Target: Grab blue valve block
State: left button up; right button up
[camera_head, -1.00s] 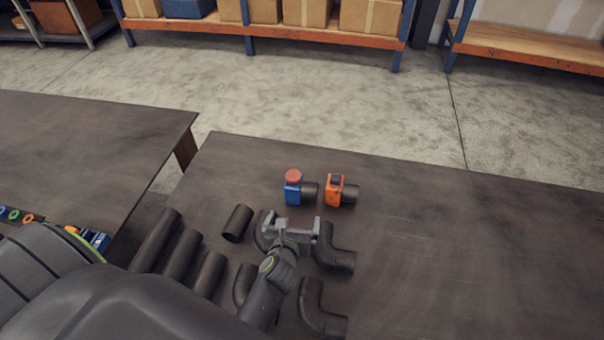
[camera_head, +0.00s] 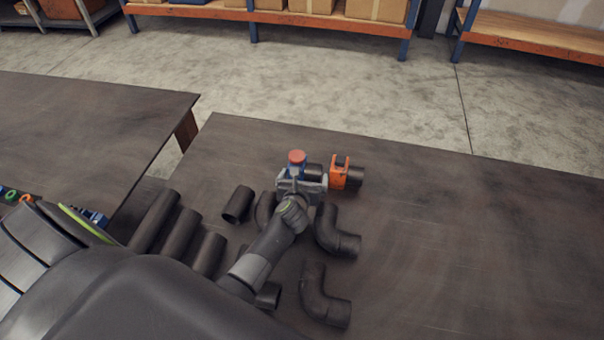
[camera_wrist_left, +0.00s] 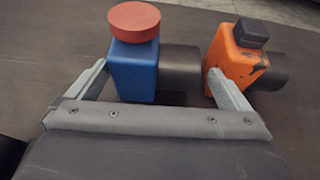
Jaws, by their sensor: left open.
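The blue valve block (camera_wrist_left: 135,70) has a red round cap and a dark pipe stub on its right side. In the head view the blue valve block (camera_head: 296,160) stands on the dark table, partly hidden behind my left gripper (camera_head: 301,176). In the left wrist view my left gripper (camera_wrist_left: 158,82) is open. The blue block and its stub lie between its fingers, nearer the left finger. The right finger overlaps the front of the orange valve block (camera_wrist_left: 237,58); whether it touches cannot be told. My right gripper is not in view.
The orange valve block (camera_head: 340,174) stands just right of the blue one. Black pipe elbows (camera_head: 333,236) and straight pipes (camera_head: 178,234) lie on the near table. The table's right side is clear. A second table (camera_head: 80,130) stands at left, beyond a gap.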

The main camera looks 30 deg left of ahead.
aim_at(304, 172)
pick_arm(q)
jog(key=shift+w+a+f, duration=0.15)
jog(key=shift+w, duration=0.05)
jog(key=b+x, duration=0.3)
jog(key=x, duration=0.1)
jog(key=shift+s+f+b, duration=0.1)
jog(key=shift+f+b, duration=0.05)
jog(key=shift+b, duration=0.15)
jog(key=shift+w+a, duration=0.15)
jog(key=shift+w, duration=0.25)
pick_arm(e)
jog(key=f, duration=0.1)
jog(key=s+f, duration=0.1)
jog(key=f, duration=0.2)
jog(key=shift+s+a+f, duration=0.1)
jog(key=shift+s+a, duration=0.05)
jog(key=shift+s, duration=0.1)
pick_arm(q)
jog(key=c, duration=1.7)
jog(key=shift+w+r, duration=0.1)
jog(key=shift+r, duration=0.1)
jog(key=shift+c, duration=0.2)
pick_arm(e)
jog(key=shift+w, duration=0.15)
